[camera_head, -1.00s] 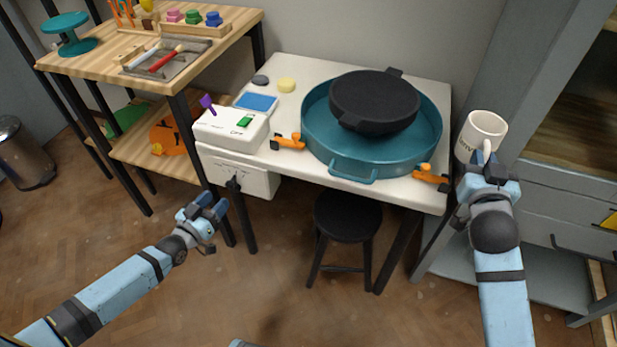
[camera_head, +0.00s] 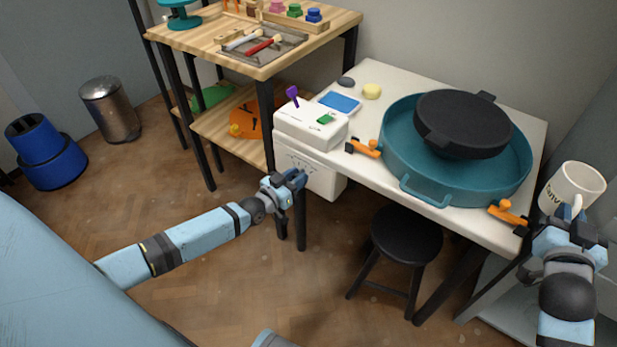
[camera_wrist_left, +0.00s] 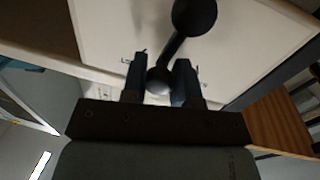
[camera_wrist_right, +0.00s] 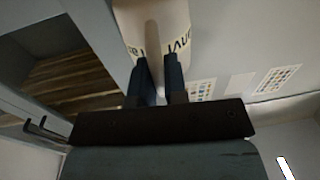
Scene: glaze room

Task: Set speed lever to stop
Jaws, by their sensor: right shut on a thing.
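The white control box (camera_head: 310,127) sits at the table's left end, with a white front panel (camera_head: 327,182) bearing a marked scale below it. A black lever with a round ball (camera_wrist_left: 195,16) stands at that panel in the left wrist view; in the head view my gripper hides it. My left gripper (camera_head: 297,180) is open in front of the panel. Its fingers (camera_wrist_left: 160,78) are on either side of the lever's lower rounded end; contact is unclear. My right gripper (camera_head: 572,217) is shut on the handle of a white mug (camera_head: 572,187) at the right.
A purple lever (camera_head: 293,96) and a green switch (camera_head: 325,118) are on the box top. A teal basin (camera_head: 420,188) holds a black round piece (camera_head: 463,122). A black stool (camera_head: 406,235) stands below.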

